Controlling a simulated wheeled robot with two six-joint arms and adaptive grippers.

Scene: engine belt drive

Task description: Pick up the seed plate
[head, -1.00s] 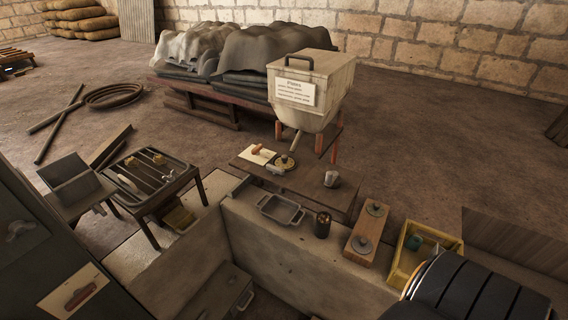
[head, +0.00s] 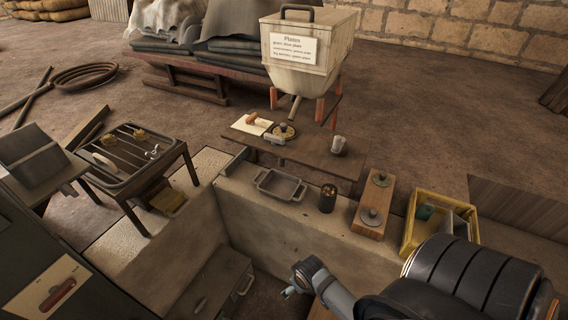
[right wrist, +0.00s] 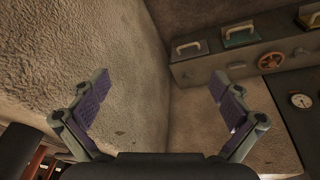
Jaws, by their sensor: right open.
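My right gripper (right wrist: 160,92) is open and empty in the right wrist view, its two purple-padded fingers wide apart. In the head view my right gripper (head: 288,292) is low at the centre, in front of the pale ledge. Two grey round plates with knobs, a near one (head: 371,217) and a far one (head: 380,180), sit on a wooden block (head: 364,232) on the ledge. Another round plate (head: 283,132) lies on the low bench under the hopper. I cannot tell which of these is the seed plate. My left gripper is not in view.
The hopper (head: 305,60) carries a sign about plates. The right wrist view shows rough walls and a grey shelf (right wrist: 207,69) with handled items.

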